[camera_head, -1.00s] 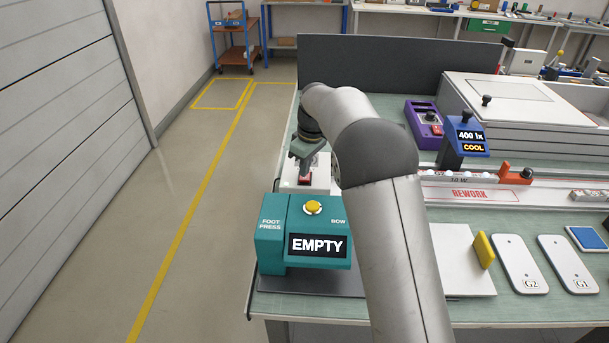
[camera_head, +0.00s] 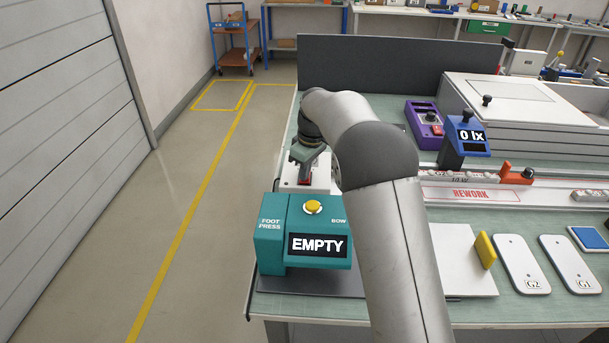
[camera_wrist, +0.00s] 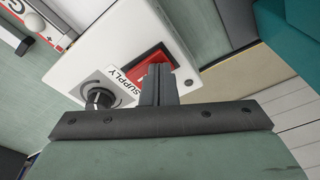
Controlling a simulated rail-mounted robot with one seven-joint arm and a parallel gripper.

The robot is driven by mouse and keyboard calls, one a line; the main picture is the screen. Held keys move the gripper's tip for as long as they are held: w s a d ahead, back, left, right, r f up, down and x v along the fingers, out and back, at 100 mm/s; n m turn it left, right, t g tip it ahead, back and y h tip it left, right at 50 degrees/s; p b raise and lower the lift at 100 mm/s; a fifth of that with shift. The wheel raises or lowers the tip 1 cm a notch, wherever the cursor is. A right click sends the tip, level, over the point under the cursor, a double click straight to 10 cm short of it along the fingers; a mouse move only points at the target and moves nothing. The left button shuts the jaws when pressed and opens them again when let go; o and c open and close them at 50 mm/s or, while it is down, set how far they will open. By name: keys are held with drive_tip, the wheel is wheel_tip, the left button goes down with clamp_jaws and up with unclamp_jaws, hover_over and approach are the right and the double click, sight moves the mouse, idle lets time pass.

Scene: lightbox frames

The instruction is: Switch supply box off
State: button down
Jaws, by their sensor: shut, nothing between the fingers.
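The white supply box (camera_head: 321,178) stands at the left edge of the bench, behind the teal foot press. In the wrist view the supply box (camera_wrist: 112,40) shows a black knob (camera_wrist: 99,97), a SUPPLY label (camera_wrist: 123,85) and a red rocker switch (camera_wrist: 143,70). My gripper (camera_wrist: 158,72) is shut and empty, with its fingertips over the red switch, covering part of it. They look in contact with it, but touch is hard to confirm. In the head view my gripper (camera_head: 304,172) points down at the box. The blue light meter (camera_head: 467,136) reads 0 lx.
The teal foot press (camera_head: 271,228) with a yellow button and EMPTY display stands just in front of the box. A purple control box (camera_head: 424,128) and a REWORK rail (camera_head: 470,194) lie to the right. A dark panel (camera_head: 385,65) closes the back.

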drive_tip(key=shift+r, duration=0.15)
wheel_tip(320, 180, up, 7)
drive_tip(key=p, duration=0.5)
idle(0.4)
drive_tip(key=s+d+r+m, duration=0.3)
drive_tip(key=s+d+r, duration=0.1)
drive_tip(key=s+d, duration=0.4)
drive_tip(key=s+d+f+m, duration=0.1)
drive_tip(key=s+d+m, duration=0.2)
drive_tip(key=s, duration=0.7)
drive_tip(key=s+d+f+m+h, duration=0.1)
drive_tip(key=s+d+m, duration=0.2)
drive_tip(key=s, duration=0.8)
drive_tip(key=s+d+f+m, duration=0.1)
drive_tip(key=s+d, duration=0.3)
drive_tip(key=s, duration=0.7)
drive_tip(key=shift+s+d+f+m+h, duration=0.15)
drive_tip(key=shift+d+f+m+h, duration=0.2)
drive_tip(key=shift+m, duration=0.55)
